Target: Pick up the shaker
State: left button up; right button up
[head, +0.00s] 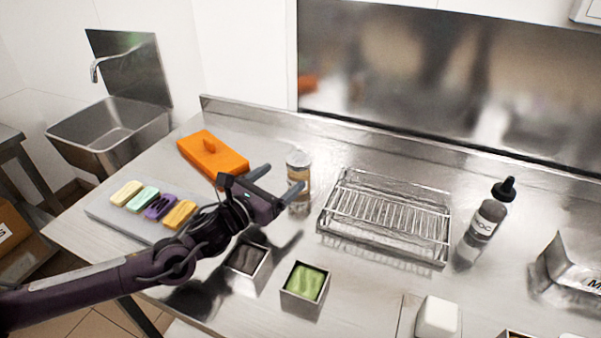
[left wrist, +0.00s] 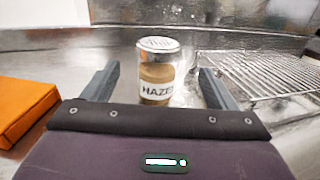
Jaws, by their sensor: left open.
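The shaker (head: 299,174) is a small clear jar with a metal lid and brown contents, standing upright on the steel counter, left of the wire rack. In the left wrist view the shaker (left wrist: 157,72) stands ahead, between the lines of the two fingers, with a label reading "HAZE". My left gripper (head: 281,179) is open and empty, with its fingers pointing at the shaker. One finger overlaps the jar in the head view; I cannot tell whether they touch. My right gripper does not show.
An orange lidded box (head: 222,161) lies left of the gripper. A wire rack on a tray (head: 387,216) stands to the right, with a dark-capped bottle (head: 484,226) beyond. Metal tins, one with green contents (head: 305,283), stand in front. A grey board (head: 108,211) holds several coloured bars.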

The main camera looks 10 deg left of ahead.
aim_at(292, 170)
pick_arm(q)
jog(key=x, duration=0.4)
jog(key=shift+w+d+p, duration=0.1)
jog(key=shift+d+p, duration=0.05)
jog(key=shift+p, duration=0.25)
jog(key=shift+w+d, duration=0.15)
jog(key=shift+w, duration=0.25)
jog(key=p+x, duration=0.2)
jog(key=x, duration=0.2)
jog(key=shift+w+f, duration=0.15)
jog(key=shift+w, duration=0.15)
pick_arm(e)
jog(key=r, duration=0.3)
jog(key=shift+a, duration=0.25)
pick_arm(q)
jog(key=shift+c, duration=0.4)
jog(key=c, duration=1)
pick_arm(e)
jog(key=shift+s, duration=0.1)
